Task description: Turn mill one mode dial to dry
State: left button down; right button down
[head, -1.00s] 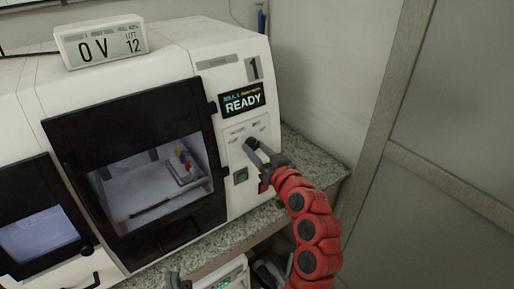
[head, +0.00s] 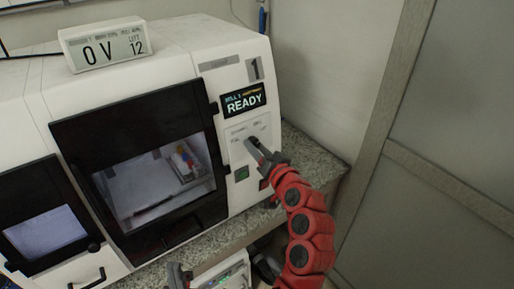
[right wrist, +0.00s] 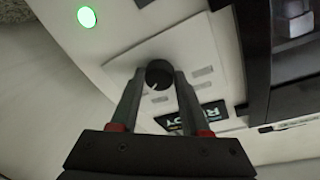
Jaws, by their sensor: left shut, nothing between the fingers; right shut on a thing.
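Mill one (head: 190,48) is the white machine marked 1, with a dark-framed window and a display (head: 243,99) reading READY. Its dark round mode dial (right wrist: 158,75) sits on the panel below that display and has a light pointer mark. My right gripper (right wrist: 155,78) is shut on the dial, one finger on each side. In the head view my right gripper (head: 257,150) covers the dial. The small labels around the dial are too small to read, so its setting cannot be told. My left gripper (head: 178,275) is shut and empty at the bottom edge, away from the panel.
A green button (head: 242,173) is just below the panel; a lit green round light (right wrist: 87,17) shows in the right wrist view. A small display box (head: 103,45) stands on top of the machine. A granite counter (head: 312,160) runs beside it, with a wall to the right.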

jog(key=shift+c, duration=2)
grip_release()
jog(key=p+v, duration=1.3)
jog(key=v, duration=0.4)
jog(key=shift+d, duration=0.2)
